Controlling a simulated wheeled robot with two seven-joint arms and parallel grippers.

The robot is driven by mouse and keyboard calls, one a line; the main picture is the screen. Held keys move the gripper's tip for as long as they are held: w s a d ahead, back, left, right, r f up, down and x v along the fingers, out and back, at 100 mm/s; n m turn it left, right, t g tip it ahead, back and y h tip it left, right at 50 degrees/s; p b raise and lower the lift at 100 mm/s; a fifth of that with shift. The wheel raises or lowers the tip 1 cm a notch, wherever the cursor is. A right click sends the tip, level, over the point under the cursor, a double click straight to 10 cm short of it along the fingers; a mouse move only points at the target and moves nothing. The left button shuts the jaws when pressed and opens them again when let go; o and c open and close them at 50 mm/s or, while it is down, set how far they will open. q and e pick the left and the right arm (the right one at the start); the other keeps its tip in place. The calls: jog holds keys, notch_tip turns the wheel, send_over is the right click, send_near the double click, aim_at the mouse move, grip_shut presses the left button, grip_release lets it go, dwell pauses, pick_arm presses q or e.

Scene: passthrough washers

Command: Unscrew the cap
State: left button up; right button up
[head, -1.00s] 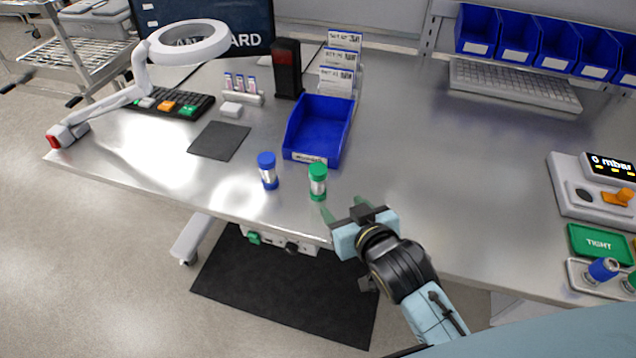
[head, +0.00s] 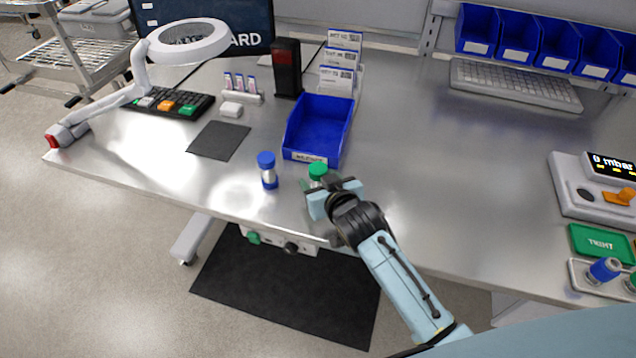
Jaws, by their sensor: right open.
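A small container with a green cap (head: 318,169) stands upright near the front edge of the steel bench; my gripper hides its lower part. A similar container with a blue cap (head: 267,170) stands upright to its left. My right gripper (head: 317,186) is open, with its fingers at the green-capped container. Whether the fingers touch it is hidden. My left gripper is not in view.
A blue bin (head: 318,128) stands behind the two containers. A dark mat (head: 219,140) lies to the left. A tray with capped parts (head: 603,271) and a gauge unit (head: 597,190) are at the right. The bench middle is clear.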

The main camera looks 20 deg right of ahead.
jog(key=shift+x, duration=0.75)
jog(key=shift+c, duration=0.2)
jog(key=c, duration=1.1)
notch_tip(320, 180, up, 10)
jog(key=shift+r+p, duration=0.1)
jog(key=shift+p, duration=0.45)
jog(key=o, duration=0.5)
jog(key=shift+c, duration=0.2)
grip_shut()
